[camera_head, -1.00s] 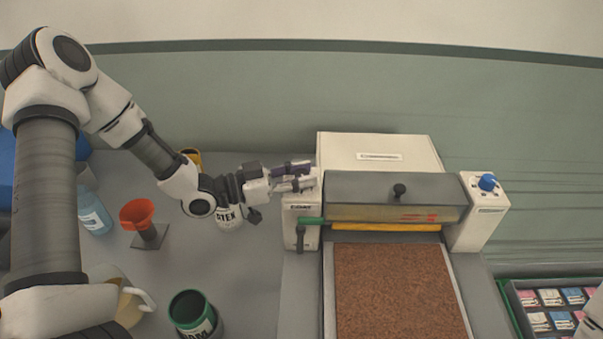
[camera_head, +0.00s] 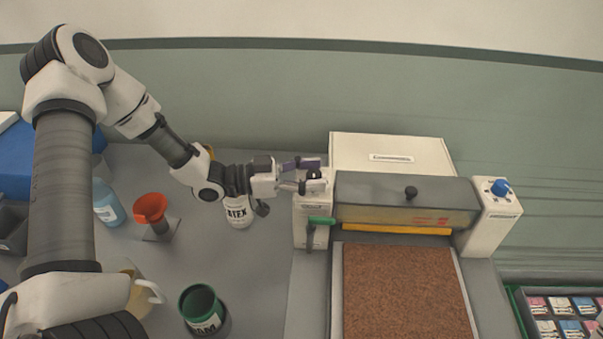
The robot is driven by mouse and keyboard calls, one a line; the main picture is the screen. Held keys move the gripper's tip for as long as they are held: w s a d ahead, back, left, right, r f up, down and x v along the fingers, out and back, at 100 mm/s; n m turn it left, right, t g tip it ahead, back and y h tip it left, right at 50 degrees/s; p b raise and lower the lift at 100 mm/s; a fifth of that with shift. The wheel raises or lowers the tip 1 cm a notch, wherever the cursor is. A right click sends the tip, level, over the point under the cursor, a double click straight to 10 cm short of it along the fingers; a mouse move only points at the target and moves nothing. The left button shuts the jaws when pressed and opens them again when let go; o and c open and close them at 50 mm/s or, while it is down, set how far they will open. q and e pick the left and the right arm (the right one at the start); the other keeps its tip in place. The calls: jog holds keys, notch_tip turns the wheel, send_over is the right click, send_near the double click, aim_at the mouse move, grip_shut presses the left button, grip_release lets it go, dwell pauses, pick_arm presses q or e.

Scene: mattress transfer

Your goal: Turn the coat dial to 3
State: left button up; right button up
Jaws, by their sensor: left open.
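A coating machine (camera_head: 390,157) with a cream housing stands right of centre. My left gripper (camera_head: 312,174) is open at the top of the machine's left post (camera_head: 313,225). A small dark knob shows between or just behind its fingertips, partly hidden; I cannot tell whether they touch it. A blue dial (camera_head: 501,187) with marks around it sits on top of the right post (camera_head: 490,222), clear of the gripper. I cannot read either dial's setting, nor tell which is the coat dial. My right gripper is out of view.
A brown mat (camera_head: 400,290) lies on the machine's bed. A LATEX can (camera_head: 238,212), red funnel (camera_head: 151,208), blue bottle (camera_head: 108,205) and green can (camera_head: 203,308) stand left. A tray of cards (camera_head: 560,315) is lower right.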

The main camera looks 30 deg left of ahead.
pick_arm(q)
jog(key=v, duration=0.7)
dwell(0.5)
